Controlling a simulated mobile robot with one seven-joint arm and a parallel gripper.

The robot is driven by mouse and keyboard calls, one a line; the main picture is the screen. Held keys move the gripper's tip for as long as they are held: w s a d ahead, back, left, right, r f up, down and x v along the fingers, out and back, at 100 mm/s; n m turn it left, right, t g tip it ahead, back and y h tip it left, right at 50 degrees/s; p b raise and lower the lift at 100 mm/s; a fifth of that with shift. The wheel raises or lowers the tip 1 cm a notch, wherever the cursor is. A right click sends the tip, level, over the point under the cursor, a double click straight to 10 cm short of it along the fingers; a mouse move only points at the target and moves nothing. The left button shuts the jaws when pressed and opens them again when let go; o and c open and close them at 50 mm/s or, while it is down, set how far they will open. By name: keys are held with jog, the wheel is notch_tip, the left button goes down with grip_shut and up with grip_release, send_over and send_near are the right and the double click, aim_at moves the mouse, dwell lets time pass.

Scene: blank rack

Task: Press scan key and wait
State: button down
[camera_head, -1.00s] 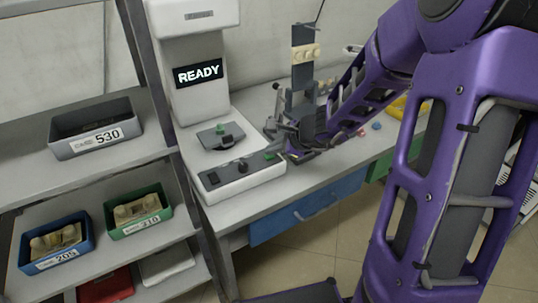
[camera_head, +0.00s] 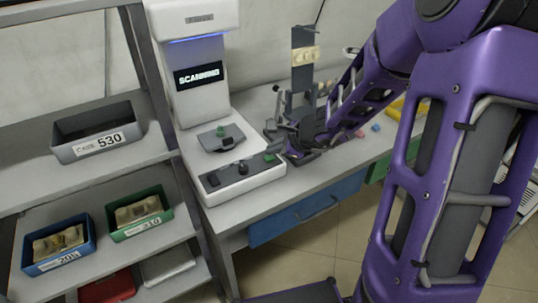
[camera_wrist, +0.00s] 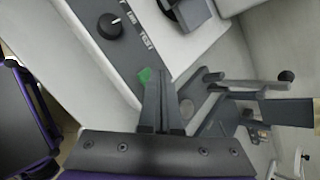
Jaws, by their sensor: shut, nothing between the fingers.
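The white scanner (camera_head: 205,95) stands on the bench. Its dark display (camera_head: 198,75) reads "SCANNING", and a blue light glows under its head. The front control panel (camera_head: 232,179) carries a dark knob (camera_head: 243,168) and the green key (camera_head: 270,157) at its right end. My gripper (camera_head: 288,151) is shut and empty at the panel's right end, close to the green key. In the wrist view my closed fingertips (camera_wrist: 160,76) are just beside the green key (camera_wrist: 144,75), which they partly cover. I cannot tell if they touch it.
A grey plate (camera_head: 211,141) with small parts sits on the scanner's bed. A grey fixture (camera_head: 303,70) stands behind my gripper. At left, shelves hold a grey bin (camera_head: 97,144), a blue bin (camera_head: 75,258) and a green bin (camera_head: 152,227).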

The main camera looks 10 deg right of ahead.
jog(key=shift+r, duration=0.3)
notch_tip(320, 180, up, 5)
jog(key=p, duration=0.4)
dwell(0.7)
